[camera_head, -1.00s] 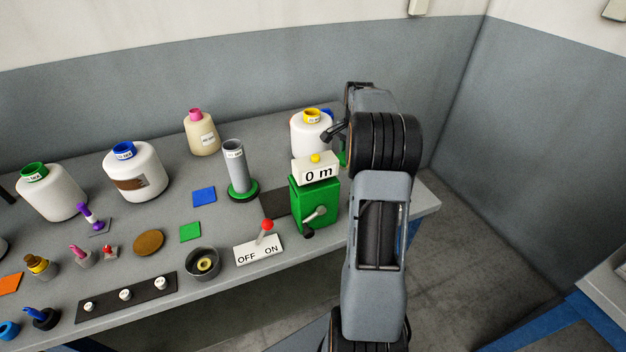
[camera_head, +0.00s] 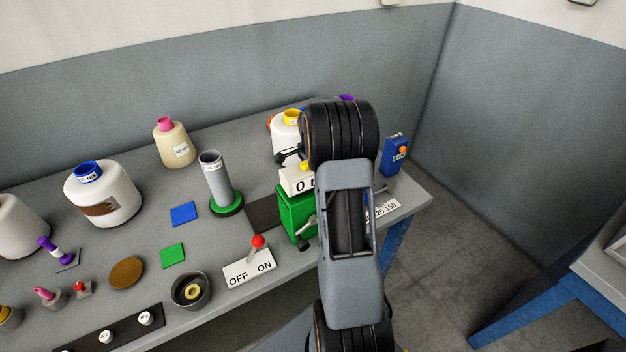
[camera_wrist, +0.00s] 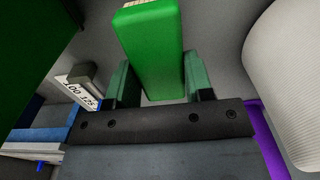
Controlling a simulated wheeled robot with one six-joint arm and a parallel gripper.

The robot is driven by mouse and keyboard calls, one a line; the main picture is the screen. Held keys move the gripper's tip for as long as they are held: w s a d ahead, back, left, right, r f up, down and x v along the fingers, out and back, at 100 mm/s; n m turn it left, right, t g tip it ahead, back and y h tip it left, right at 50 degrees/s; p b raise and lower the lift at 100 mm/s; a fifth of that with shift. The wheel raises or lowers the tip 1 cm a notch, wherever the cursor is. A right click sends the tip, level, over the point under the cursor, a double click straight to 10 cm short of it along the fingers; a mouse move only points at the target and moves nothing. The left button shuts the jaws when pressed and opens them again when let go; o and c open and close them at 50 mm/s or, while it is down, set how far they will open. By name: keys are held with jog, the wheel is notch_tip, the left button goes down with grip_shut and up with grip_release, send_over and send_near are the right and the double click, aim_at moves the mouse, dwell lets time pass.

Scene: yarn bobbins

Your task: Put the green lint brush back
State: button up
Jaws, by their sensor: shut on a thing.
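The green lint brush (camera_wrist: 150,48) is between the fingers of my gripper (camera_wrist: 160,80) in the wrist view. Its green body points away from the gripper, and a strip of pale bristles shows at its far end. My gripper is shut on it. In the head view my own arm hides the gripper and the brush. I cannot tell in these frames whether the brush touches the table.
A green box (camera_head: 297,214) with a crank and a counter stands left of my arm; its green side (camera_wrist: 30,50) fills the wrist view's upper left. A white bobbin (camera_wrist: 290,70) is close on the right. A blue device (camera_head: 393,156) stands at the table's right end.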

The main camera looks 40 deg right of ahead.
jog(key=shift+f, duration=1.8)
jog(key=shift+f, duration=0.1)
jog(key=o, duration=1)
jog(key=shift+c, duration=0.2)
notch_tip(320, 180, up, 12)
jog(key=shift+r, duration=0.15)
